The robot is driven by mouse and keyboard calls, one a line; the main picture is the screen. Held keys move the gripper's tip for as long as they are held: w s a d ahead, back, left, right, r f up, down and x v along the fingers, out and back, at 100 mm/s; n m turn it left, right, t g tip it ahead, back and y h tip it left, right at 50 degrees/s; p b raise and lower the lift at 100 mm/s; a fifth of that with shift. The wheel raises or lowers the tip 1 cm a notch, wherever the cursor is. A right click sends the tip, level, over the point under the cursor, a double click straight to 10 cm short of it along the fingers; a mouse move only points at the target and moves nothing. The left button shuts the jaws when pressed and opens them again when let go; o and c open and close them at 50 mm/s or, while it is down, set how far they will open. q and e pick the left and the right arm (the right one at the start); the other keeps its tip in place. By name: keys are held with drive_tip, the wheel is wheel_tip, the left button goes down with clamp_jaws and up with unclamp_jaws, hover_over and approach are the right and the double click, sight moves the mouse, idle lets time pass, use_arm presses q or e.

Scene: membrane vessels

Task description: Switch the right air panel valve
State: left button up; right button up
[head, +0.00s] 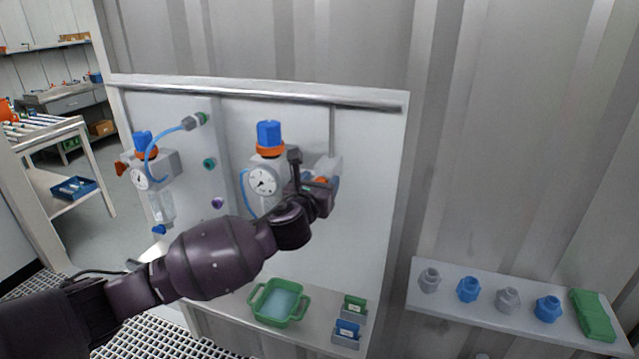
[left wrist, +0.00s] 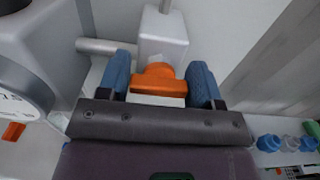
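The right air panel valve has an orange handle (left wrist: 158,80) below a pale grey block (left wrist: 163,38) in the left wrist view. My left gripper (left wrist: 160,82) is open, with one blue finger on each side of the handle. Narrow gaps show between the fingers and the handle. In the head view my left gripper (head: 318,184) is at the right unit's outlet side and hides most of the valve; a bit of orange (head: 321,180) shows. The right regulator has a blue knob (head: 269,133) and a round gauge (head: 262,181). My right gripper is not in view.
The left regulator (head: 141,178) and its blue hose stand on the same white panel (head: 375,150). Below are a green tray (head: 257,301) and small green and blue holders (head: 347,329). A shelf (head: 420,299) at right bears several fittings and a green block (head: 592,314).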

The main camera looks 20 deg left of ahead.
use_arm(q)
drive_tip(key=c, duration=0.5)
drive_tip(key=shift+o, duration=0.2)
drive_tip(key=shift+n, duration=0.3)
drive_tip(key=n+p, duration=0.1)
drive_tip(key=n, duration=0.2)
drive_tip(key=shift+a+n, duration=0.1)
drive_tip(key=shift+n, duration=0.2)
drive_tip(key=n, duration=0.3)
drive_tip(key=shift+f+n+p, duration=0.15)
drive_tip(key=shift+n+p, duration=0.2)
drive_tip(key=shift+n, duration=0.05)
drive_tip(key=n, duration=0.4)
drive_tip(key=shift+a, duration=0.1)
drive_tip(key=shift+f+n, duration=0.1)
drive_tip(key=shift+n, duration=2)
